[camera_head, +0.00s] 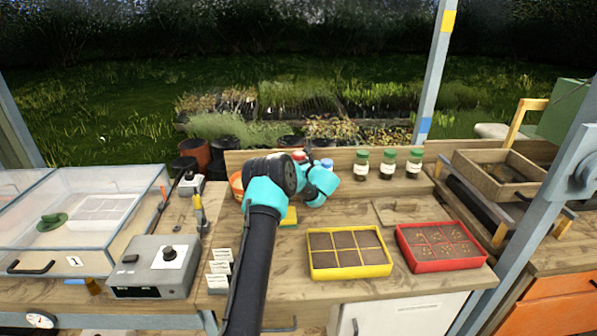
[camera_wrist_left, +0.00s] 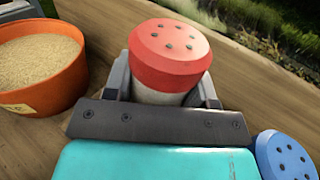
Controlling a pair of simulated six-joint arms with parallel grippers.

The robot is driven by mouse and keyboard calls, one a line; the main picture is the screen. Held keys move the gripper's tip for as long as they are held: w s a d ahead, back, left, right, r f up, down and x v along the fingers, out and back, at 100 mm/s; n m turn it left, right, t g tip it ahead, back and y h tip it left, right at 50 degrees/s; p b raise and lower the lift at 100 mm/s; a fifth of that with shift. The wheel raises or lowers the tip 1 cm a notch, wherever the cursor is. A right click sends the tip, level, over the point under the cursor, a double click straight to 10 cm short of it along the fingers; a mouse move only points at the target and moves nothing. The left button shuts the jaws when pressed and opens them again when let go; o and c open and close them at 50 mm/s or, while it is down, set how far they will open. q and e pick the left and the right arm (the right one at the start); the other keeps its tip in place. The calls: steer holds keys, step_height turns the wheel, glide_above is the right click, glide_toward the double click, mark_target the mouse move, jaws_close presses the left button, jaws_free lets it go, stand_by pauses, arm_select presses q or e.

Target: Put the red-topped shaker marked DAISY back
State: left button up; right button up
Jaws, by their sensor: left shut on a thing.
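The red-topped shaker (camera_wrist_left: 171,50) fills the middle of the left wrist view, its pale body between the fingers of my left gripper (camera_wrist_left: 163,88). The gripper is shut on it. Its red lid has several holes and faces up toward the camera; no DAISY marking shows. In the head view a bit of its red top (camera_head: 298,155) shows behind my left gripper (camera_head: 308,170), which hides the rest. I cannot tell whether its base touches the shelf. A blue-topped shaker (camera_wrist_left: 286,157) stands close by at the lower right of the wrist view. My right gripper is not in view.
An orange pot of sand-coloured grains (camera_wrist_left: 38,65) stands to the left. Three green-lidded jars (camera_head: 388,165) stand along the back shelf. A yellow tray (camera_head: 350,271) and a red tray (camera_head: 440,265) sit on the bench; a grey box (camera_head: 152,268) and clear-lidded case (camera_head: 75,240) lie left.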

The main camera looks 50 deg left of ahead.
arm_select(q)
steer(key=shift+f, duration=0.1)
steer(key=shift+f, duration=1.6)
steer(key=shift+f, duration=0.1)
steer(key=o, duration=1)
steer(key=shift+s+d, duration=0.25)
steer(key=shift+d, duration=1.6)
steer(key=shift+s+d, duration=0.2)
steer(key=shift+d, duration=1.65)
